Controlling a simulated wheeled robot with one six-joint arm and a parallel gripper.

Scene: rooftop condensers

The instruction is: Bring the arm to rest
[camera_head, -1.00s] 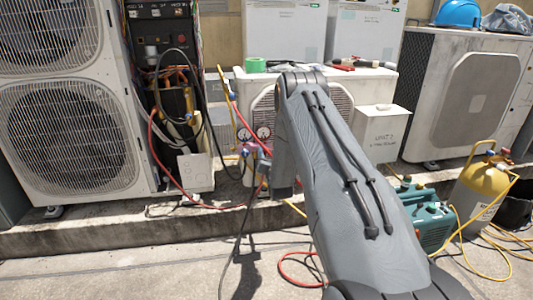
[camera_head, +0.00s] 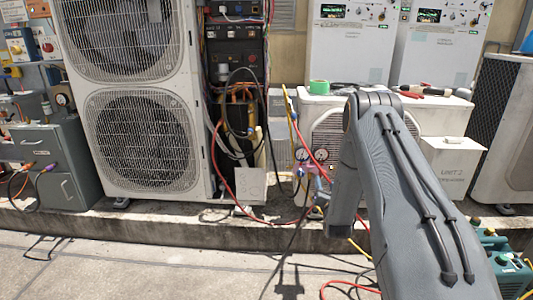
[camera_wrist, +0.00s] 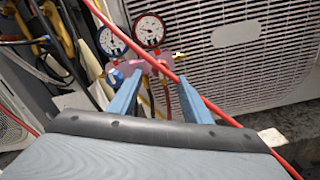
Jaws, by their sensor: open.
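My grey arm reaches forward from the lower right in the head view, bent down at its elbow. My gripper (camera_wrist: 160,74) is open, its two blue-grey fingers spread in the wrist view. In the head view the gripper (camera_head: 318,205) is small and partly hidden by the arm, low in front of the smaller condenser. A red hose (camera_wrist: 212,106) crosses behind the right finger.
A tall double-fan condenser (camera_head: 192,150) stands left of an open electrical cabinet. The smaller condenser (camera_head: 314,100) bears green tape (camera_head: 319,87) and tools. Grey boxes (camera_head: 50,150) stand at far left. Teal equipment (camera_head: 510,270) is at lower right.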

